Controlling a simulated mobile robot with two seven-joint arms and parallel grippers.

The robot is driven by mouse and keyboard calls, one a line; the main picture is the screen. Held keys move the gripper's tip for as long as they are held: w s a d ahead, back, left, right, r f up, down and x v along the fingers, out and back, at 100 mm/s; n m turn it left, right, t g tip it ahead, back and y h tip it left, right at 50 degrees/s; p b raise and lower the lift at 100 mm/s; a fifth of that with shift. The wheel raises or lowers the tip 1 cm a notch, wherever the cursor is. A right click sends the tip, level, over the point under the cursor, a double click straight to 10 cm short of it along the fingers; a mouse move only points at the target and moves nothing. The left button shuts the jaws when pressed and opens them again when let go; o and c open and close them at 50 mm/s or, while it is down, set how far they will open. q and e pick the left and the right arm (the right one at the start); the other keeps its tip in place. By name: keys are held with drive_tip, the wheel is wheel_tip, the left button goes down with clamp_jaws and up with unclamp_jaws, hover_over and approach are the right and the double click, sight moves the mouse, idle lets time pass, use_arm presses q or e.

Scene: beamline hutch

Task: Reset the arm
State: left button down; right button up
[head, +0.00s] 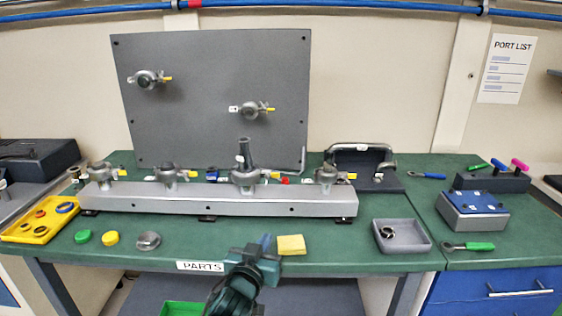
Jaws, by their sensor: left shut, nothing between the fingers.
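My left arm comes up from the bottom middle of the head view, dark green and dark grey. My left gripper (266,244) is shut and empty, just over the front edge of the green bench (340,262), beside a yellow pad (291,244). I cannot tell whether its tip touches the bench. My right gripper is not in the head view.
A grey rail (220,205) with several valve fittings spans the bench before an upright grey panel (215,60). A yellow tray (40,219) stands left, a grey tray (402,236) right. Caps and a metal knob (148,240) lie at front left. The front middle-right is clear.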

use_arm(q)
drive_tip(key=s+a+f+g, duration=0.2)
drive_tip(key=s+f, duration=0.4)
drive_tip(key=s, duration=0.3)
drive_tip(key=s+a+f+g, duration=0.2)
drive_tip(key=s+a+f, duration=0.2)
drive_tip(key=s, duration=0.6)
drive_tip(key=s+a+f+g, duration=0.1)
drive_tip(key=s+a+f, duration=0.3)
drive_tip(key=s+f, duration=0.3)
drive_tip(key=s, duration=0.3)
drive_tip(key=shift+s+f+g+y, duration=0.15)
drive_tip(key=shift+f+g+y, duration=0.15)
drive_tip(key=shift+f+g, duration=0.1)
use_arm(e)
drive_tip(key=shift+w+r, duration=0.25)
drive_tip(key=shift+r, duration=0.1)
use_arm(q)
drive_tip(key=shift+d, duration=0.1)
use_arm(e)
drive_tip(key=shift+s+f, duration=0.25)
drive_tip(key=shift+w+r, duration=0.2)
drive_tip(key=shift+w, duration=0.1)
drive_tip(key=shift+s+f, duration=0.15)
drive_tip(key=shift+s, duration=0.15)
use_arm(q)
drive_tip(key=c, duration=2.2)
unclamp_jaws()
drive_tip(key=shift+r, duration=0.1)
